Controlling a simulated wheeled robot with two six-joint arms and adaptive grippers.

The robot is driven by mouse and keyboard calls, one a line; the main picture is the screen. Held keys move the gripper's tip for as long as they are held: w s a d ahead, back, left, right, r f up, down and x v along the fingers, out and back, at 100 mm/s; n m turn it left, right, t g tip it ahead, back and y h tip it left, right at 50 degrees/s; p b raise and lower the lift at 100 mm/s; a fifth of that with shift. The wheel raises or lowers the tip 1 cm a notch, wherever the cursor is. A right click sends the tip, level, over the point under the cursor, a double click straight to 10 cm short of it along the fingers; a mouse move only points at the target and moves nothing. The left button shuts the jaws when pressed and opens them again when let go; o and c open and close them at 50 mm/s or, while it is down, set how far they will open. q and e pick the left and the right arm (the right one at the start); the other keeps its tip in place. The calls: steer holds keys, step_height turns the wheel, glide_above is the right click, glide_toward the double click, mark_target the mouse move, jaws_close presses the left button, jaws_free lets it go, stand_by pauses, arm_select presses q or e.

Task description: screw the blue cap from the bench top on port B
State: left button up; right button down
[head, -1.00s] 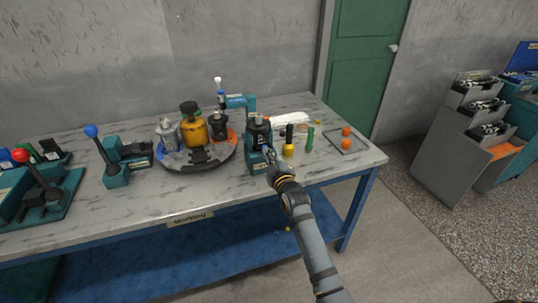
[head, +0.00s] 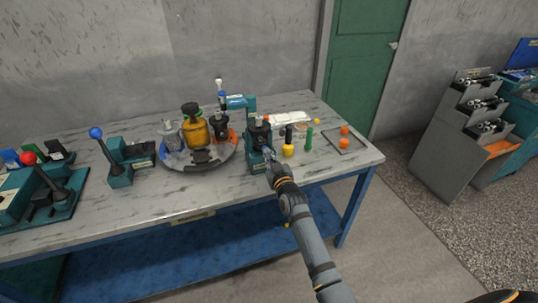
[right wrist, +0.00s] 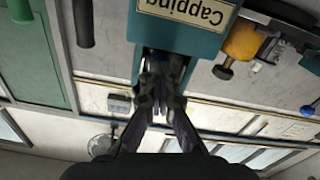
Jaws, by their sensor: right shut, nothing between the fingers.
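A dark motor (head: 259,130) stands in the teal capping stand (head: 258,160) near the front of the bench. The stand's label reads "Capping" in the right wrist view (right wrist: 187,10). My right gripper (head: 268,160) is at the front of this stand. In the right wrist view its fingers (right wrist: 160,68) are shut and empty, just in front of the opening under the label. A small dark blue patch (right wrist: 156,60) shows behind the fingertips. I cannot tell whether it is the blue cap. No loose blue cap is clear on the bench top, and port B cannot be made out. My left gripper is out of view.
Right of the stand are a yellow-and-black tool (head: 288,149), a green cylinder (head: 309,139) and a tray (head: 359,143) with orange pieces. Left are a round turntable (head: 205,162) with several units and a blue-knobbed lever (head: 96,133). The bench's front strip (head: 205,193) is clear.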

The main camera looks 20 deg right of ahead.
steer(key=m, duration=0.2)
steer(key=m+p, duration=0.1)
steer(key=m, duration=0.1)
steer(key=shift+w+r, duration=0.15)
steer(key=shift+r, duration=0.15)
steer(key=c, duration=2)
jaws_free()
steer(key=shift+c, duration=0.2)
steer(key=o, duration=0.5)
steer(key=shift+o, duration=0.5)
steer(key=shift+w+f, duration=0.1)
steer(key=shift+f, duration=0.15)
steer(key=shift+f, duration=0.15)
